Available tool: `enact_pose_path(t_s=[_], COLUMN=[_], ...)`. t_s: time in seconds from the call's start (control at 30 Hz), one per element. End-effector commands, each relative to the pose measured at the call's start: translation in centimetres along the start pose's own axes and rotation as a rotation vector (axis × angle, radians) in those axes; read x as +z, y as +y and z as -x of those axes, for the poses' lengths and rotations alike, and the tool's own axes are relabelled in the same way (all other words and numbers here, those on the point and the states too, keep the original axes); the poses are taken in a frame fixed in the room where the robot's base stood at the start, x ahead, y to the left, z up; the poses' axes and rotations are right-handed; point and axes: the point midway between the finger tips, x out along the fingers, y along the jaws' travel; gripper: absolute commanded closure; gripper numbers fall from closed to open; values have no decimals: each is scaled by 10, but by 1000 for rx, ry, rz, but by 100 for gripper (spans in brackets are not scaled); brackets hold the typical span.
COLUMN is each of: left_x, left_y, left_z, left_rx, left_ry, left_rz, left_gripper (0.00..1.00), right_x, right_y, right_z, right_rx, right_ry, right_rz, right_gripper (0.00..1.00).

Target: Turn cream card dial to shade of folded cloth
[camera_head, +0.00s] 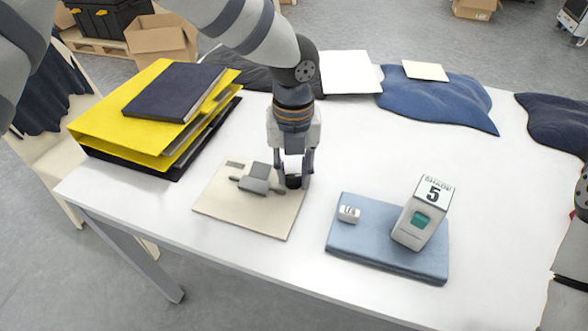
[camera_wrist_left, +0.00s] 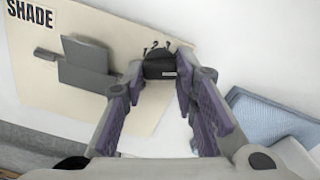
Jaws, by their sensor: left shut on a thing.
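The cream card (camera_head: 243,213) lies flat on the white table. It also shows in the left wrist view (camera_wrist_left: 110,112), with the word SHADE in its corner. Its dark dial (camera_head: 293,182) sits near the card's right side and shows in the left wrist view (camera_wrist_left: 160,65); small marks beside it are partly hidden. My left gripper (camera_head: 293,178) points down, shut on the dial with a finger on either side. The folded cloth (camera_head: 375,250) is light blue and lies right of the card. A grey-white device (camera_head: 421,219) on it reads SHADE 5. My right gripper is not in view.
A grey block (camera_head: 258,181) stands on the card beside the dial. A small white tag (camera_head: 348,214) lies on the folded cloth. Yellow and dark folders (camera_head: 130,128) are stacked at left. Crumpled blue cloth (camera_head: 435,98) lies at the back. The table's right front is clear.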

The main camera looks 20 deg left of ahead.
Motion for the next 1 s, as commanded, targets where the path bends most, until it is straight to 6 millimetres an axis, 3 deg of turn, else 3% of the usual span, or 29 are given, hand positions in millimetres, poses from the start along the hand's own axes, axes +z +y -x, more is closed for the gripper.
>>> enact_pose_path(t_s=[0.73, 0.77, 1.0], left_x=[-1, -1, 0], left_y=[1, 1, 0], left_z=[-1, -1, -1], left_rx=[2, 2, 1], left_ry=[2, 2, 1], left_rz=[-74, -74, -73], left_gripper=[100, 67, 65], right_x=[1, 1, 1], right_y=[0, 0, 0], right_z=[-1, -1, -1], right_rx=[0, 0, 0], right_ry=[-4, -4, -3], right_rz=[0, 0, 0], right_gripper=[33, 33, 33])
